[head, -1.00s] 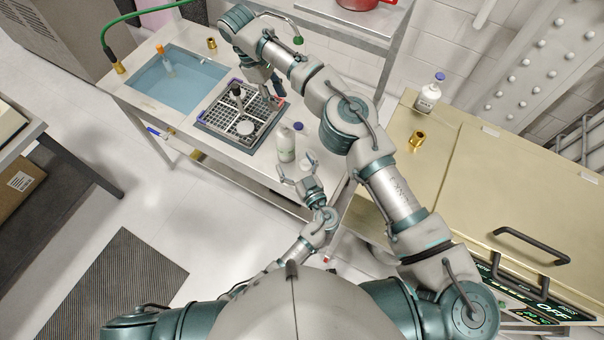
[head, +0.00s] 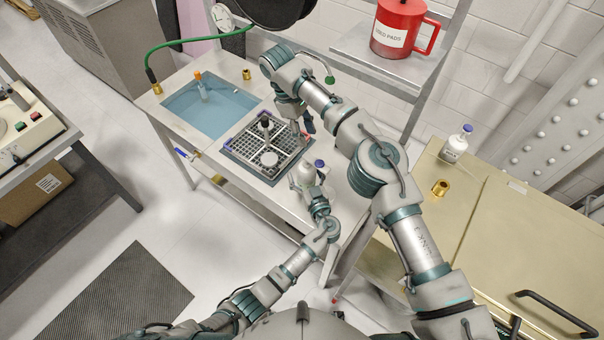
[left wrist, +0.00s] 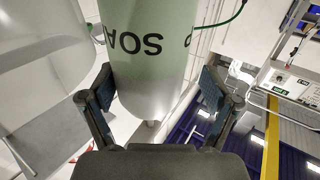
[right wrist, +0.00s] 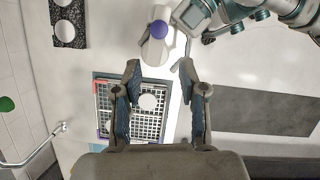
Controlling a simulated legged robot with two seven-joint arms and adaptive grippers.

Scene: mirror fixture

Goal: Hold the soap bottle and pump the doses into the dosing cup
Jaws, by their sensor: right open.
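The soap bottle (head: 303,176) stands upright on the bench, with a blue-purple top (head: 319,163). In the left wrist view its pale green body (left wrist: 150,60) shows upside-down lettering between my left fingers. My left gripper (head: 314,192) is open, one finger on each side of the bottle; a gap shows on the right, and left contact is unclear. My right gripper (head: 303,128) is open and empty above the bench beyond the bottle. The right wrist view shows the bottle (right wrist: 153,50) beyond its fingertips (right wrist: 157,72). I cannot clearly identify the dosing cup; a translucent white form (left wrist: 40,55) stands beside the bottle.
A grid rack (head: 248,143) holds a white disc (head: 269,159) and a dark-topped item (head: 265,122). A blue water basin (head: 212,106) lies left of it. A black block with white discs (right wrist: 66,22) lies near the bottle. Another blue-capped bottle (head: 455,146) stands right.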

